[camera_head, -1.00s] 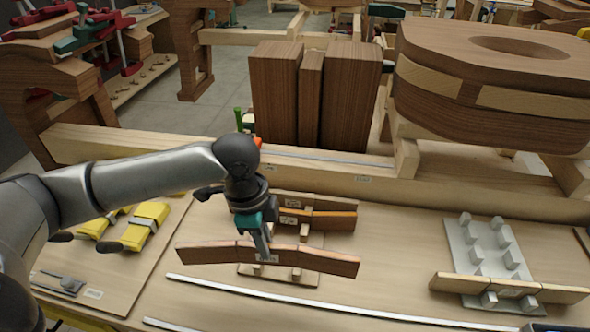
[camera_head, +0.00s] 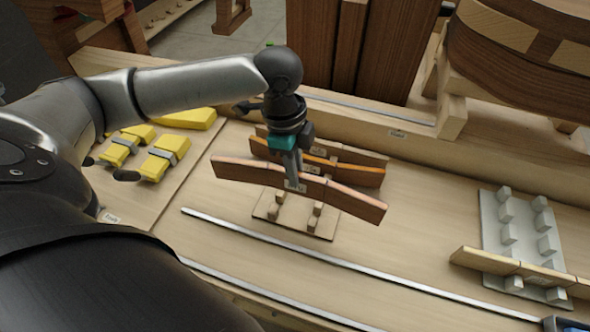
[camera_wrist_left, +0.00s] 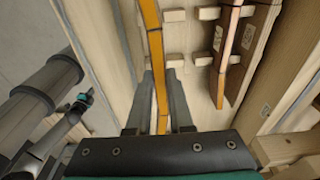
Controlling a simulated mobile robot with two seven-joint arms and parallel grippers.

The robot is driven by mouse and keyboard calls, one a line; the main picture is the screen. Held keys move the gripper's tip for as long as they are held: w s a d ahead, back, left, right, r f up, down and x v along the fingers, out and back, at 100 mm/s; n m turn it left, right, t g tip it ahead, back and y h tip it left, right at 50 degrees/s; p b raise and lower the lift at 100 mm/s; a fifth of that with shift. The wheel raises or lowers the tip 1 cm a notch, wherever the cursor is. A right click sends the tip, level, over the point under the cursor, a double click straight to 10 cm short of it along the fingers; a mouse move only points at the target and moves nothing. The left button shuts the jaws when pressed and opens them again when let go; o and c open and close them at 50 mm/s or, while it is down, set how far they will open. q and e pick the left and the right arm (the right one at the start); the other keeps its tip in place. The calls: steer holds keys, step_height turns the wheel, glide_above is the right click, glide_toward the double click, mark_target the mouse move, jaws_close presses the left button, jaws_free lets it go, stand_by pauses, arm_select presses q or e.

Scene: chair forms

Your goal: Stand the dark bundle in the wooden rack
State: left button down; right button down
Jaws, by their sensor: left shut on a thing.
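My left gripper (camera_head: 293,180) points down and is shut on the dark bundle (camera_head: 342,198), a long, slightly bent brown strip held on edge near its middle. The bundle is over the wooden rack (camera_head: 290,224), a small pale board with paired pegs, whose front pegs show bare. I cannot tell whether it touches the rack. Dark strips (camera_head: 350,172) with orange edges stand behind it. In the left wrist view the fingers (camera_wrist_left: 160,85) straddle the held bundle's orange edge (camera_wrist_left: 154,40); another dark strip (camera_wrist_left: 236,50) stands to the right between pegs. My right gripper is not visible.
A grey pegged rack (camera_head: 511,225) with a pale strip (camera_head: 490,261) stands at right. Yellow bundles (camera_head: 163,158) lie at left. Metal rails (camera_head: 330,264) cross the bench front. A wooden beam (camera_head: 400,140) and tall dark boards (camera_head: 350,50) are behind.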

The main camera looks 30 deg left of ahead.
mark_target(297, 192)
arm_select(q)
steer(key=shift+f+b, duration=1.65)
steer(key=shift+b, duration=0.4)
steer(key=shift+f, duration=0.35)
steer(key=shift+f+b, duration=0.35)
steer(key=shift+f, duration=2.25)
steer(key=shift+f, duration=0.25)
steer(key=c, duration=0.7)
jaws_free()
steer(key=shift+c, duration=0.2)
steer(key=r, duration=0.5)
steer(key=a+r+p, duration=0.1)
steer(key=r, duration=0.9)
steer(key=shift+s+a+r+p, duration=0.1)
steer(key=shift+s+a+p, duration=0.1)
steer(key=shift+a+p, duration=0.15)
